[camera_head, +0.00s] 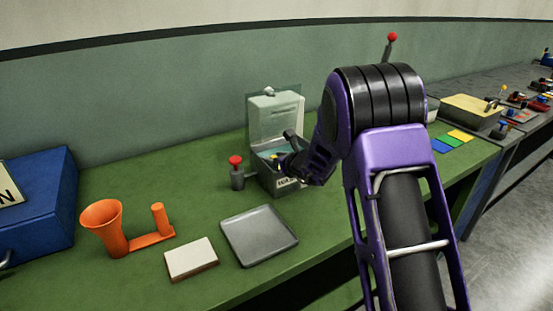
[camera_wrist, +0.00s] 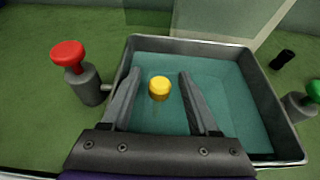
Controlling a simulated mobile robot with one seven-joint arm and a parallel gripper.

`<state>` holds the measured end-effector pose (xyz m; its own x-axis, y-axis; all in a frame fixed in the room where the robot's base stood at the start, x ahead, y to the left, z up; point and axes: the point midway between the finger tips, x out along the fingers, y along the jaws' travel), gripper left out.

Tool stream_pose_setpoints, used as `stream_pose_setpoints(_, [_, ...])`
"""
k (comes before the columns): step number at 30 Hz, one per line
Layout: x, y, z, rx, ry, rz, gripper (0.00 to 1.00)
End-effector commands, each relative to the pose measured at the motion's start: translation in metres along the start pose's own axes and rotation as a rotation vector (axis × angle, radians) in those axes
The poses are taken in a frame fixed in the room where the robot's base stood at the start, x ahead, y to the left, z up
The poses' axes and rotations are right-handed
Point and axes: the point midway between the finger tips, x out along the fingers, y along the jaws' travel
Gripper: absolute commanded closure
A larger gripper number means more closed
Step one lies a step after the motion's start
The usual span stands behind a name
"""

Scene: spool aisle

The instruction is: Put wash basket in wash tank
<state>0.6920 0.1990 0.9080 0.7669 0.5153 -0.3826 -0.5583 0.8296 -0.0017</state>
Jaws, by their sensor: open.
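The wash tank (camera_head: 270,178) is a grey open box with its pale lid raised at the back; in the wrist view its rim (camera_wrist: 283,115) surrounds teal liquid. A yellow round knob (camera_wrist: 159,88) stands in the tank, between my fingers. It may be the handle of the wash basket; the basket's body cannot be made out clearly under the teal surface. My gripper (camera_wrist: 159,76) is open over the tank, one finger on each side of the knob, with visible gaps. In the head view my gripper (camera_head: 285,162) reaches into the tank from the right.
A red-knobbed valve (camera_head: 236,172) stands left of the tank, and a green knob (camera_wrist: 314,91) right of it. A grey tray (camera_head: 259,236), a white block (camera_head: 191,259), an orange funnel piece (camera_head: 112,226) and a blue box (camera_head: 38,205) share the green bench.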

Motion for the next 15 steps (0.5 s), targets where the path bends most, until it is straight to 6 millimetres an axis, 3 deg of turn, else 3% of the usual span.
stream_pose_setpoints(5, [-0.018, -0.001, 0.003, 0.0, 0.0, -0.002, 0.39])
stream_pose_setpoints(15, [-0.09, -0.001, 0.003, 0.001, -0.001, -0.002, 0.39])
